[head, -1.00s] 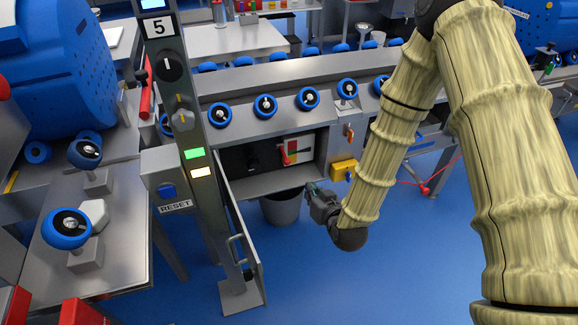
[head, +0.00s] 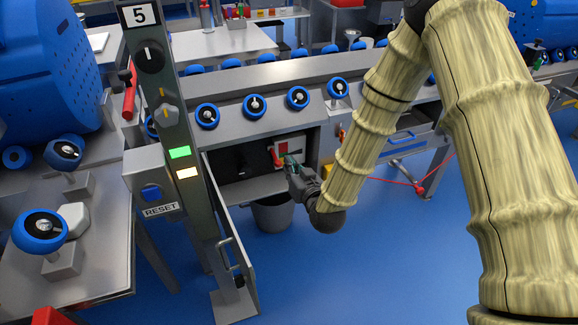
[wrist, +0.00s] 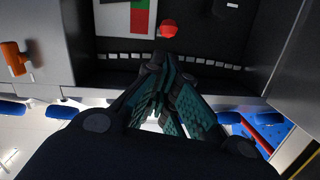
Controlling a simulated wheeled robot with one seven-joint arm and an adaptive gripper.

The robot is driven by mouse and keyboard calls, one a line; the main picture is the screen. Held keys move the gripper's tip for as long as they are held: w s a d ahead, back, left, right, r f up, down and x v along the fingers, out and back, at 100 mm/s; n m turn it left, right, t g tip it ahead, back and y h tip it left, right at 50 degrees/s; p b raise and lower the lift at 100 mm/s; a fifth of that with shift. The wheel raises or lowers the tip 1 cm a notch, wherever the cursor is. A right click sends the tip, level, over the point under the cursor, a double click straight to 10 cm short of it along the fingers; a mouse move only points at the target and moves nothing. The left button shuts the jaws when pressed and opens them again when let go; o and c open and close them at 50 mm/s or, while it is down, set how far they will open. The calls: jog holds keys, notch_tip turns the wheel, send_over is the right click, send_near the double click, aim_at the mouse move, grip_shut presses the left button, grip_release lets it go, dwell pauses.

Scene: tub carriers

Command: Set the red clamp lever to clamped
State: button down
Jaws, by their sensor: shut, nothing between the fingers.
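A red lever (head: 278,157) stands in the recessed panel under the row of blue handwheels, in front of a plate marked red and green. In the wrist view its round red end (wrist: 168,28) shows just beyond my fingertips, over the edge of the marked plate (wrist: 112,20). My gripper (head: 290,162) is shut and empty, close beside the lever in the head view and partly covering the plate. In the wrist view the fingers (wrist: 162,74) come together below the red end, with a gap in the picture. I cannot tell whether they touch it.
A grey post (head: 165,110) with lit green and white panels and an open door (head: 232,265) stand to the left. An orange lever (wrist: 14,58) is on the panel at the side. A grey bin (head: 272,215) is below. The blue floor in front is clear.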

aim_at(274, 156)
jog(key=b+x, duration=0.1)
jog(key=x, duration=0.6)
jog(key=shift+w+a, duration=0.1)
jog(key=shift+w, duration=0.3)
jog(key=shift+f, duration=0.15)
